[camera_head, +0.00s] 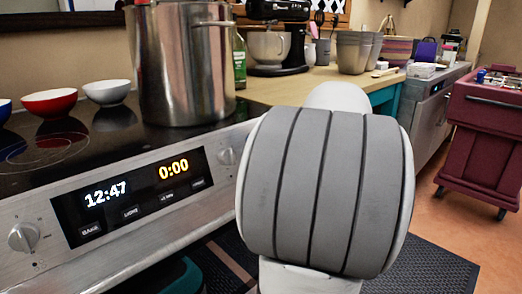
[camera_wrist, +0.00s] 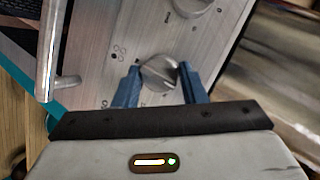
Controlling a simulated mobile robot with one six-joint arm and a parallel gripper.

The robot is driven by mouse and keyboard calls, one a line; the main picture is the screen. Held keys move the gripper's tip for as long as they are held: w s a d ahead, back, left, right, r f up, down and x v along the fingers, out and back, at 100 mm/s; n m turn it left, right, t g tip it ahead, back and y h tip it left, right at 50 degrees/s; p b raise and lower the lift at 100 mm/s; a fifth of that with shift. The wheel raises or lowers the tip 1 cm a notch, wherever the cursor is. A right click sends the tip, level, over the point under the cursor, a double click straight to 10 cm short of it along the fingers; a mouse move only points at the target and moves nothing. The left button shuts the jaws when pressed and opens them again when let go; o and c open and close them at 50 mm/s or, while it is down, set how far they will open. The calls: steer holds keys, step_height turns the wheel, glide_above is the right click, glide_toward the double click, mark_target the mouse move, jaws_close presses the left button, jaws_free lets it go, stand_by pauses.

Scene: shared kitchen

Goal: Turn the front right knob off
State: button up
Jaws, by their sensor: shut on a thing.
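In the wrist view, my gripper (camera_wrist: 157,85) has its two blue fingers on either side of a round silver stove knob (camera_wrist: 158,73). The fingers are shut on the knob's sides. The knob's raised grip bar looks tilted in the picture, and small burner marks are printed beside it on the panel. A second knob (camera_wrist: 192,6) is partly cut off at the top edge. In the head view, my arm hides the gripper and the knob it holds. Knobs show there at the panel's left (camera_head: 23,237) and right of the display (camera_head: 226,156).
The cooktop holds a large steel pot (camera_head: 185,65), a red bowl (camera_head: 49,102) and a white bowl (camera_head: 107,92). The oven display (camera_head: 135,195) is lit. A maroon cart (camera_head: 488,135) stands at the right. In the wrist view, a silver handle (camera_wrist: 46,55) is at the left.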

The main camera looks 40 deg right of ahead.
stand_by(0.4)
steer(key=o, duration=1)
steer(key=p+v, duration=0.2)
steer(key=v, duration=0.5)
steer(key=shift+s+d+r, duration=0.1)
steer(key=shift+s+r, duration=0.1)
steer(key=shift+s, duration=0.1)
